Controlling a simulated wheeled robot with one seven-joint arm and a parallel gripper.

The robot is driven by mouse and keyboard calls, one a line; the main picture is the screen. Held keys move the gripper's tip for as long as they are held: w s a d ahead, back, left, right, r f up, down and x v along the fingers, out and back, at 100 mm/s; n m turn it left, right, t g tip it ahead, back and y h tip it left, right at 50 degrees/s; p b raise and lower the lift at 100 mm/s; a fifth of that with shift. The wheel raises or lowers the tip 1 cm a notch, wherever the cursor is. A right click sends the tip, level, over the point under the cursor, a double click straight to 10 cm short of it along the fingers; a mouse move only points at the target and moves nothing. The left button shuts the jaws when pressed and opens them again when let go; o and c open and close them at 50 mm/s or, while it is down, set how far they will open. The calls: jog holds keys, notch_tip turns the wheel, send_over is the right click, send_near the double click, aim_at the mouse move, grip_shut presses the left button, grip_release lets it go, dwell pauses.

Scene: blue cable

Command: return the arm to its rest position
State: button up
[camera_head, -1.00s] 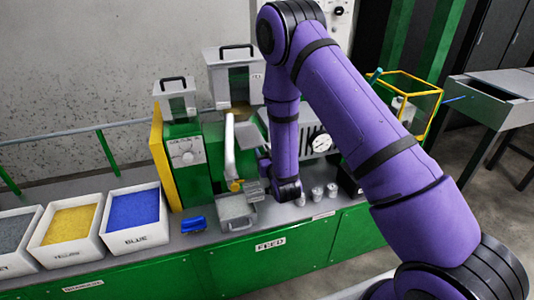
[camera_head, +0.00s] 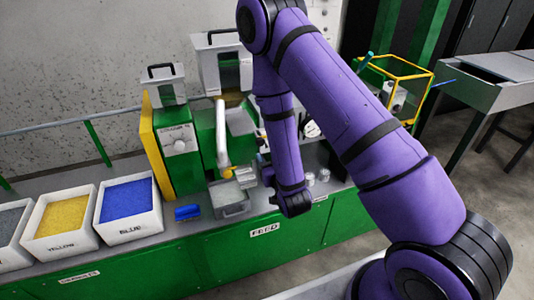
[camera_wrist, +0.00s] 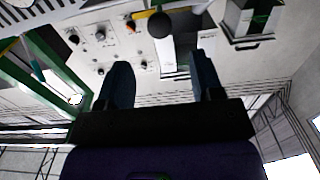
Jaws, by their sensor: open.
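My purple arm reaches over the bench from the right in the head view. Its wrist end hangs above the front edge, right of the grey feed tray (camera_head: 229,199). In the wrist view, the two dark fingers of my gripper (camera_wrist: 160,75) stand well apart with nothing between them. In the head view the gripper is small and partly hidden by the wrist, so its fingers are hard to make out.
White bins of yellow granules (camera_head: 62,218) and blue granules (camera_head: 128,203) stand at the left. A blue object (camera_head: 188,212) lies beside the tray. Small metal cups (camera_head: 323,175) stand right of my wrist. The green machine (camera_head: 182,160) stands behind.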

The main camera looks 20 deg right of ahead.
dwell(0.5)
jog(key=w+d+r+m+g, duration=0.1)
jog(key=w+r+g, duration=0.3)
jog(key=r, duration=0.8)
jog(key=s+d+r+g, duration=0.25)
jog(key=s+r, duration=0.25)
jog(key=r, duration=0.5)
jog(key=s+d+r+g, duration=0.1)
jog(key=s+r, duration=0.3)
jog(key=s, duration=0.5)
jog(key=s+d+r+g, duration=0.1)
jog(key=s+r+g, duration=0.2)
jog(key=s, duration=0.6)
jog(key=s+d+r+n+g, duration=0.1)
jog(key=s+r+g, duration=0.1)
jog(key=s+r, duration=0.3)
jog(key=s, duration=0.4)
jog(key=shift+d+r, duration=0.3)
jog(key=shift+r, duration=0.05)
jog(key=shift+s, duration=0.1)
